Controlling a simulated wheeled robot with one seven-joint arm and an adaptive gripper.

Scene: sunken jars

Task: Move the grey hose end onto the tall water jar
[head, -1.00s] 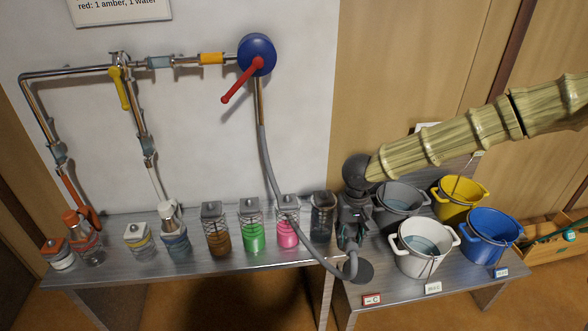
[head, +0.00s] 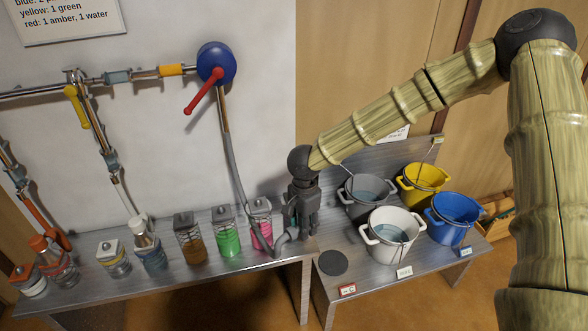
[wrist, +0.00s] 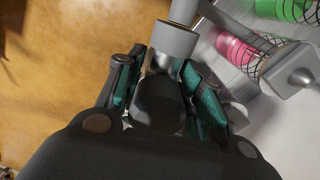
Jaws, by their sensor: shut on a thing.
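My gripper (head: 298,226) is shut on the grey hose end (wrist: 173,42), which sits between its teal-lined fingers in the wrist view. The grey hose (head: 236,180) hangs from below the blue valve and loops up from the bench front to the gripper. In the head view my gripper is just right of the pink jar (head: 262,222), in front of where the tall clear jar stood in the earlier view. That jar is now hidden, so I cannot tell whether the hose end touches it.
Green (head: 228,235) and amber (head: 190,240) jars stand left along the bench (head: 200,277). Grey (head: 345,205), white (head: 375,245), yellow (head: 402,190) and blue (head: 435,228) buckets stand right. A dark disc (head: 333,262) lies clear on the lower bench. The red-handled valve (head: 216,64) is above.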

